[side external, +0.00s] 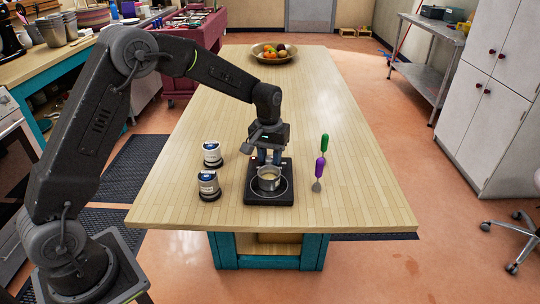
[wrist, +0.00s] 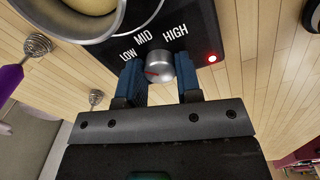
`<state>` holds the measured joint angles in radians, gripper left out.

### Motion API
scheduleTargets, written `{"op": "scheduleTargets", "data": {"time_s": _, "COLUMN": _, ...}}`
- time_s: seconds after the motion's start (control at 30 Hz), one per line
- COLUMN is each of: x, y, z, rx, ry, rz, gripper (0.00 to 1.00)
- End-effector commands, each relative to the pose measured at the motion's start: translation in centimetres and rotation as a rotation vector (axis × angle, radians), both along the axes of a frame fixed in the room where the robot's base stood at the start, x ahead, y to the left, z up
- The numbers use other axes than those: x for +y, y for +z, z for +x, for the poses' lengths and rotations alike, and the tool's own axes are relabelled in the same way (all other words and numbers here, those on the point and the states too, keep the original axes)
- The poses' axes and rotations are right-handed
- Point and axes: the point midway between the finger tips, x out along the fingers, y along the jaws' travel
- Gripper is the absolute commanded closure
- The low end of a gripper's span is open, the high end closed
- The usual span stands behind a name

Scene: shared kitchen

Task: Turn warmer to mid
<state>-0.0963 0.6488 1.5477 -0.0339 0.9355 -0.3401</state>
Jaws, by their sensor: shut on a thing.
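The warmer (side external: 254,197) is a flat black plate on the near half of the wooden table, with a small metal pot on it (side external: 268,183). In the wrist view its panel reads LOW, MID and HIGH around a silver knob (wrist: 158,64). The knob's red mark is on its left side, pointing toward LOW. A red light glows beside HIGH. My gripper (side external: 268,157) is at the warmer's far edge, behind the pot. It is shut on the knob, with one blue finger on each side in the wrist view (wrist: 160,80). The side view hides the knob.
Two jars with dark bases (side external: 212,155) (side external: 208,186) stand left of the warmer. A fruit bowl (side external: 262,59) sits at the far end. The table between is clear.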

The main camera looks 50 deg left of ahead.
Motion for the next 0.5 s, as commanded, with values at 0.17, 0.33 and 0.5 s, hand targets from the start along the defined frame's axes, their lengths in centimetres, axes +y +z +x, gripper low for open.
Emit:
{"op": "scheduleTargets", "data": {"time_s": 0.17, "x": 0.05, "y": 0.03, "z": 0.08, "rx": -0.002, "ry": -0.168, "rz": 0.0, "gripper": 0.92}}
{"op": "scheduleTargets", "data": {"time_s": 0.33, "x": 0.06, "y": 0.03, "z": 0.07, "rx": -0.002, "ry": -0.328, "rz": 0.0, "gripper": 0.92}}
{"op": "scheduleTargets", "data": {"time_s": 0.5, "x": 0.07, "y": 0.01, "z": 0.08, "rx": -0.001, "ry": -0.475, "rz": 0.0, "gripper": 0.92}}
